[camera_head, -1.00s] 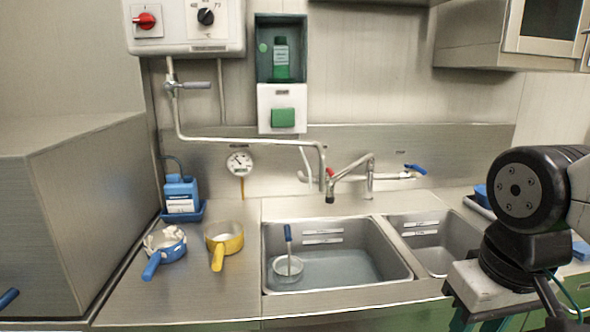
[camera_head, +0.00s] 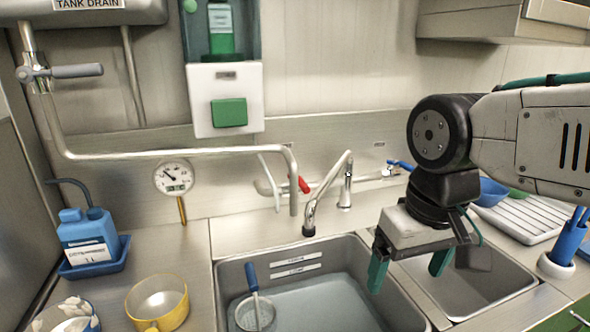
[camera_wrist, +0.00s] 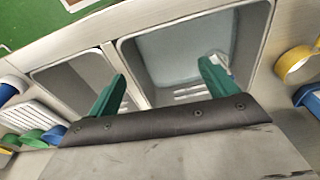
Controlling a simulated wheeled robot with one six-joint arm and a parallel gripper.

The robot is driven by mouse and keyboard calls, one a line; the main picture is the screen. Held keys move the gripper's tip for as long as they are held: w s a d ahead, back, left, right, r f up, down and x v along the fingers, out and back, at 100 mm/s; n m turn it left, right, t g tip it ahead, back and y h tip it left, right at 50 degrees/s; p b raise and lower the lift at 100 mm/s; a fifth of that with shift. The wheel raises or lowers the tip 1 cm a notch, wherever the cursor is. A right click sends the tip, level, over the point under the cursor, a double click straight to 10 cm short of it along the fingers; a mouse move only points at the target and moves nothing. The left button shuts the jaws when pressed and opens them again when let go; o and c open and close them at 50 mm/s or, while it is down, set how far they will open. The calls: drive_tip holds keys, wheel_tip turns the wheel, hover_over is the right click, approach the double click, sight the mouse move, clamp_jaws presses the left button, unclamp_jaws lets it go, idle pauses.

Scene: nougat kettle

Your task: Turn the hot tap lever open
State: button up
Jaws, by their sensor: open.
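The red tap lever (camera_head: 304,185) is on the wall tap behind the sink, beside the end of the long steel pipe (camera_head: 180,153). The curved spout (camera_head: 330,190) hangs over the back of the large basin (camera_head: 350,270). A blue tap lever (camera_head: 401,164) is at the right end of the same tap. My gripper (camera_head: 408,268) is open and empty, its green fingers pointing down over the divider between the basins, to the right of and nearer than the red lever. In the wrist view my gripper (camera_wrist: 160,85) shows over the basins; the tap levers are not visible there.
The large basin holds water and a strainer (camera_head: 256,312) with a blue handle. A yellow pan (camera_head: 158,302), a blue-handled pan (camera_head: 65,318) and a blue bottle (camera_head: 88,238) stand left. A drying rack (camera_head: 525,217) and blue bowl (camera_head: 490,192) stand right.

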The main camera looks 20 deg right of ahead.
sight(302, 181)
drive_tip(key=w+r+m, duration=0.2)
drive_tip(key=w+m, duration=0.2)
drive_tip(key=w, duration=0.5)
drive_tip(key=w+a+r+m, duration=0.1)
drive_tip(key=w+r+m, duration=0.2)
drive_tip(key=w, duration=0.6)
drive_tip(key=w+r+m, duration=0.2)
drive_tip(key=w+m, duration=0.3)
drive_tip(key=w, duration=0.4)
drive_tip(key=shift+w+a+r+m+g, duration=0.25)
drive_tip(key=shift+a+m+g, duration=0.05)
drive_tip(key=shift+g, duration=0.1)
drive_tip(key=w+m, duration=0.1)
drive_tip(key=w, duration=0.2)
drive_tip(key=w+f+m, duration=0.1)
drive_tip(key=w+m, duration=0.1)
drive_tip(key=w, duration=0.1)
drive_tip(key=w+a+f+m, duration=0.1)
drive_tip(key=w, duration=0.2)
drive_tip(key=shift+w, duration=0.1)
drive_tip(key=shift+w+f+m, duration=0.15)
drive_tip(key=shift+w+m, duration=0.15)
drive_tip(key=shift+w+f, duration=0.1)
drive_tip(key=shift+f, duration=0.15)
wheel_tip(302, 181, down, 7)
drive_tip(key=shift+f, duration=0.15)
